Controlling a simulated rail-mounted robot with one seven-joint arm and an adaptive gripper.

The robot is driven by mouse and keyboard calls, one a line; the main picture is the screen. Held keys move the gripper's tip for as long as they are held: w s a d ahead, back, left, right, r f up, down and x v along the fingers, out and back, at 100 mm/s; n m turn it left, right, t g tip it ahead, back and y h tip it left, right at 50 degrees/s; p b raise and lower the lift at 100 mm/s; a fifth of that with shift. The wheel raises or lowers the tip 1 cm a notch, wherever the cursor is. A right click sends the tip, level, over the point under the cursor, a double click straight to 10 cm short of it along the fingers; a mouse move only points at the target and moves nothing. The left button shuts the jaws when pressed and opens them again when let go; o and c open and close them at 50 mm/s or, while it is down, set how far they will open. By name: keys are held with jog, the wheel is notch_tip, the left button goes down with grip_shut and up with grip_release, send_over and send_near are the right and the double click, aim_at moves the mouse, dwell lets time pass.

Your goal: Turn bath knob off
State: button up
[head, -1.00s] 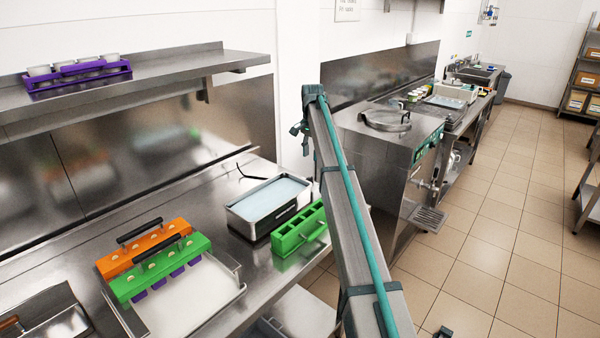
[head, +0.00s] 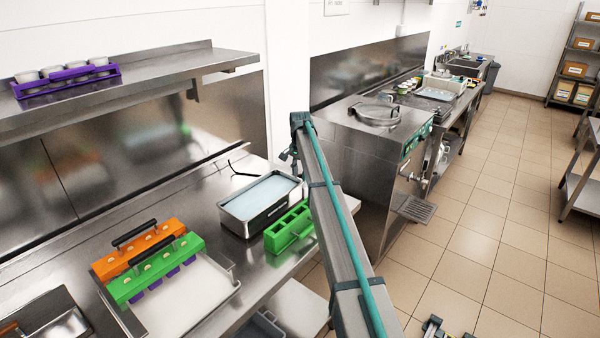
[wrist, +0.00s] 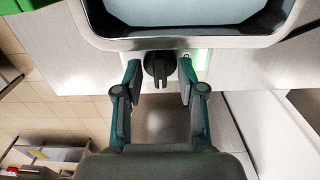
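In the wrist view, a black knob (wrist: 160,66) sits on a pale panel just below the rim of a metal bath (wrist: 180,43) with pale blue content. The knob's grip ridge points roughly up and down in the picture. My gripper (wrist: 161,72) is open, with one finger on each side of the knob and a visible gap on both sides. In the head view, a metal bath (head: 247,226) with pale blue content stands on the steel counter. Its knob and my gripper cannot be made out there.
A small green lit patch (wrist: 203,60) is right of the knob. In the head view, a green mould (head: 290,228) stands beside the bath. Orange (head: 135,256) and green handled moulds stand over a pale tray at left. Tiled floor (head: 480,240) is open at right.

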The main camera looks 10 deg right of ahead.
grip_shut()
jog(key=shift+n, duration=0.3)
jog(key=n+b, duration=0.1)
jog(key=n, duration=0.3)
jog(key=shift+b, duration=0.35)
jog(key=n+b, duration=0.1)
jog(key=n, duration=0.3)
jog(key=shift+n, duration=0.4)
jog(key=n, duration=0.4)
jog(key=shift+n+b, duration=0.3)
jog(key=shift+b, duration=0.1)
jog(key=shift+n, duration=2)
